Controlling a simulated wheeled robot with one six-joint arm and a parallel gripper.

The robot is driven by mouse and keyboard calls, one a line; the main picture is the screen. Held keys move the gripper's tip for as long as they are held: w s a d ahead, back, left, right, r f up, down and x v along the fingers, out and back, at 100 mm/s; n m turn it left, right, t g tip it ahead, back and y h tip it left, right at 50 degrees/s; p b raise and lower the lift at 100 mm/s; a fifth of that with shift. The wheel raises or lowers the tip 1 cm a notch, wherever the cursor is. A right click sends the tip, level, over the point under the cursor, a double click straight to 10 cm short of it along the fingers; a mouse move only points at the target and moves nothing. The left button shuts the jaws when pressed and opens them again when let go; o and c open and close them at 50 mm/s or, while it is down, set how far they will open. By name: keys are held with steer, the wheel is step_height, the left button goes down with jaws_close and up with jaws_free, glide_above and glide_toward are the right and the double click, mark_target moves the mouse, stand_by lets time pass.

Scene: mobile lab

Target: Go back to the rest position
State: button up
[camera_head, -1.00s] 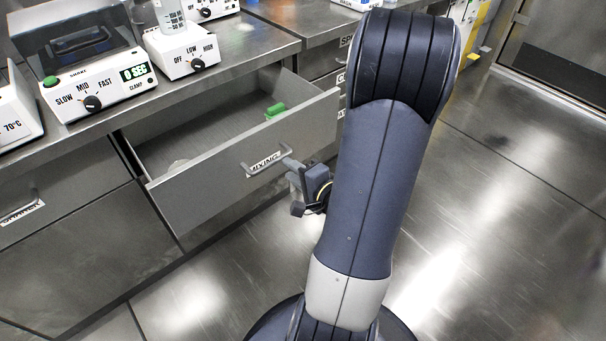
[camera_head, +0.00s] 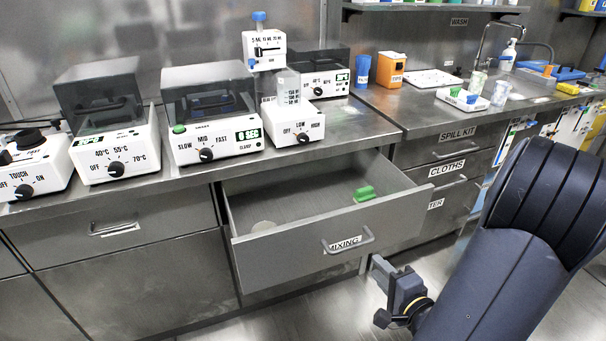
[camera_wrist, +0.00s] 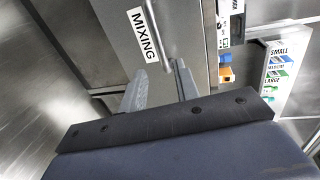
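My gripper (camera_head: 377,268) is low in front of the open MIXING drawer (camera_head: 290,257), just below and right of the drawer's handle (camera_head: 349,242). A small gap shows between gripper and handle in the head view. In the wrist view two grey fingers of my gripper (camera_wrist: 158,85) stand apart with nothing seen between them. The drawer front (camera_wrist: 150,12) with its MIXING label lies beyond the fingertips. My arm's large dark link fills the right of the head view and hides part of the floor and counter.
Closed CLOTHS drawers (camera_head: 447,172) stand to the right.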

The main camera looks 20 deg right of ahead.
mark_target(358, 246)
steer(key=shift+w, duration=0.1)
steer(key=shift+b+x, duration=1.4)
steer(key=shift+x, duration=3.95)
steer(key=shift+r, duration=0.1)
